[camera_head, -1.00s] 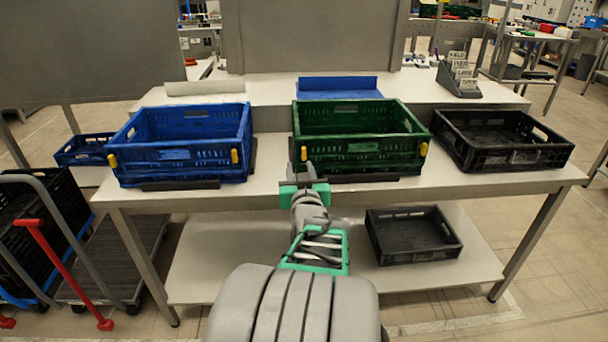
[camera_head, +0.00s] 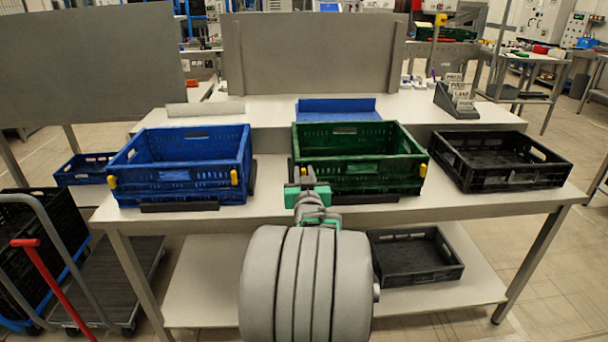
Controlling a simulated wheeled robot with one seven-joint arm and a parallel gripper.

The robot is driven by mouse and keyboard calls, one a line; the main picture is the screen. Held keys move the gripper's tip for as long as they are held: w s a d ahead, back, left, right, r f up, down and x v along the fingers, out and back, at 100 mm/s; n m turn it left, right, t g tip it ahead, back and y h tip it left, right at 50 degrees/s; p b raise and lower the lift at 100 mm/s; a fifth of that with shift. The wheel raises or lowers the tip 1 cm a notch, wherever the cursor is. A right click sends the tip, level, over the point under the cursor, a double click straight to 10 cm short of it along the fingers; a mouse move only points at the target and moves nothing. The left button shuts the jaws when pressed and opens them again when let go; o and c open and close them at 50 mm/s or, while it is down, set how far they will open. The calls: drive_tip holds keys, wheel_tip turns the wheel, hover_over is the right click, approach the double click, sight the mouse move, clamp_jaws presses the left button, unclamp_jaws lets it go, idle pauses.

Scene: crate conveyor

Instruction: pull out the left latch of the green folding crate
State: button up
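The green folding crate (camera_head: 372,180) stands upright and empty on the table, right of the blue crate. My gripper (camera_head: 304,174) is in front of the crate's left front corner, at about latch height. The fingers are small and overlap the crate, so I cannot tell whether they are open, touching the latch or shut on it.
A blue crate (camera_head: 180,187) with yellow latches stands to the left, a black crate (camera_head: 510,180) to the right. Dark strips lie at the front of the blue and green crates. Another black crate (camera_head: 415,278) sits on the lower shelf. A trolley with a red handle (camera_head: 55,275) is at left.

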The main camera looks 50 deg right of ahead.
clamp_jaws()
